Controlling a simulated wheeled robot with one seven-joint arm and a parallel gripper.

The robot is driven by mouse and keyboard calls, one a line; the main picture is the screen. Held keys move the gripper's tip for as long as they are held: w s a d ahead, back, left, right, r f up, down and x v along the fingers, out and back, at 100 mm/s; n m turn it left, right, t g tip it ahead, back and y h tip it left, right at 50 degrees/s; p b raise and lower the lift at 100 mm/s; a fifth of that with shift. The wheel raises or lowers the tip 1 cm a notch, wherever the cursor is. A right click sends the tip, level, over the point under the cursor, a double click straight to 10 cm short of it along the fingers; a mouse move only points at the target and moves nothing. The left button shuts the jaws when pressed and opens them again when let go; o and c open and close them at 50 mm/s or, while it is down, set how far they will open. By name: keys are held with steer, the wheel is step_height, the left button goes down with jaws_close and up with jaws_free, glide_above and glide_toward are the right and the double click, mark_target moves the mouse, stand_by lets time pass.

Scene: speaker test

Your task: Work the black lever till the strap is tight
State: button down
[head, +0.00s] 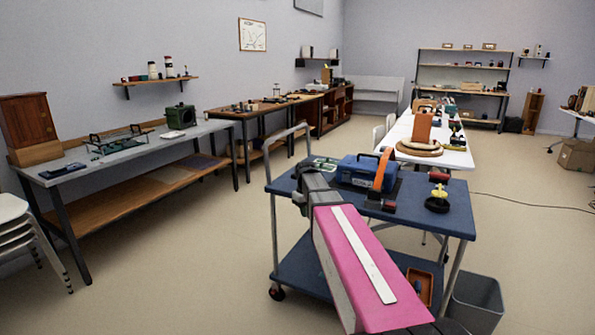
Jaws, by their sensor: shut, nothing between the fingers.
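A blue case (357,171) lies on the blue cart (418,222). An orange strap (383,170) arches over its right end; whether it is slack or tight is hard to tell. A small dark piece (382,206) with some red sits at the strap's near foot. It may be the black lever, but it is too small to be sure. My gripper (308,176) is at the far end of my pink arm, left of the case, shut and empty. Its fingertips are not clear, and I see no contact with the strap or dark piece.
A black round item with a yellow top (438,198) stands at the cart's right. An orange tray (419,286) is on the lower shelf, and a grey bin (478,302) stands beside the cart. A long workbench (75,186) runs along the left wall. The floor between is clear.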

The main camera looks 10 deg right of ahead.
steer(key=w+r+n, duration=0.2)
steer(key=w+r, duration=0.5)
steer(key=r, duration=0.6)
steer(key=w+r+n, duration=0.3)
steer(key=w+r, duration=0.5)
steer(key=r, duration=0.5)
steer(key=shift+w, duration=0.2)
step_height(320, 180, down, 14)
steer(key=shift+f, duration=0.1)
